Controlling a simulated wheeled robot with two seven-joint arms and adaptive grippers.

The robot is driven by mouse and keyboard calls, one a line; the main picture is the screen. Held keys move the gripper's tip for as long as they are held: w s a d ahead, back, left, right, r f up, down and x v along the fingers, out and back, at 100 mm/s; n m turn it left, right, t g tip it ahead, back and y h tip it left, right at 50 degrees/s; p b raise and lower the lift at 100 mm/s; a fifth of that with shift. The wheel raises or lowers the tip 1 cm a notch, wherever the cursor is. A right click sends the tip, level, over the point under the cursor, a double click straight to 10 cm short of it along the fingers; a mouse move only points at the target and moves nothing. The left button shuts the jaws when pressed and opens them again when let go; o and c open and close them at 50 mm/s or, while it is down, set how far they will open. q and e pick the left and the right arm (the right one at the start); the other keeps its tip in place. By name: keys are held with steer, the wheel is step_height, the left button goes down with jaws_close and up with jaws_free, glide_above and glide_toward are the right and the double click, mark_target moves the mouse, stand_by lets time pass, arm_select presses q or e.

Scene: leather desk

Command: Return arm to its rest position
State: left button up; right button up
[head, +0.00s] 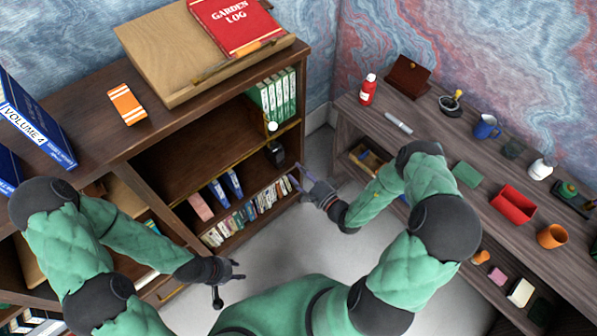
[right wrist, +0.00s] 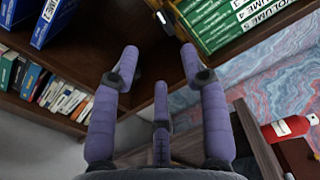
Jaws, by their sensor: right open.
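My right gripper (head: 304,183) is open and empty in the head view, held in the air between the bookshelf and the side desk. In the right wrist view its purple fingers (right wrist: 160,72) are spread apart with nothing between them, and shelves of books lie beyond. My left gripper (head: 228,278) is at the lower left in the head view, in front of the low bookshelf. Its dark fingers look spread, with nothing visible between them. Both green arms are bent at the elbow.
The wooden bookshelf (head: 190,130) holds green volumes (head: 272,95) and blue binders (head: 228,186). A red Garden Log book (head: 237,24) rests on a slanted board on top. Grey floor lies between.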

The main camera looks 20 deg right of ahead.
stand_by(0.3)
steer(key=s+a+f+n+g+y, duration=0.2)
steer(key=s+a+n+g+y, duration=0.15)
steer(key=s+a+g, duration=0.35)
steer(key=s+a+f+n+g+y, duration=0.2)
steer(key=s+a+f+g+y, duration=0.15)
steer(key=s+a+g, duration=0.4)
steer(key=s+f+n+g+h, duration=0.4)
steer(key=s+g, duration=0.2)
steer(key=s, duration=0.4)
steer(key=shift+w+d+f+n+t+h, duration=0.25)
steer(key=shift+w+d+n+t+h, duration=0.3)
steer(key=shift+w+n+t+h, duration=0.25)
steer(key=shift+w+d+f+n+t+h, duration=0.3)
steer(key=shift+w+d+n+t+h, duration=0.3)
steer(key=shift+h, duration=0.35)
steer(key=shift+w+d+f+n+t+h, duration=0.25)
steer(key=shift+w+d+n+t+h, duration=0.35)
steer(key=shift+w+h, duration=0.2)
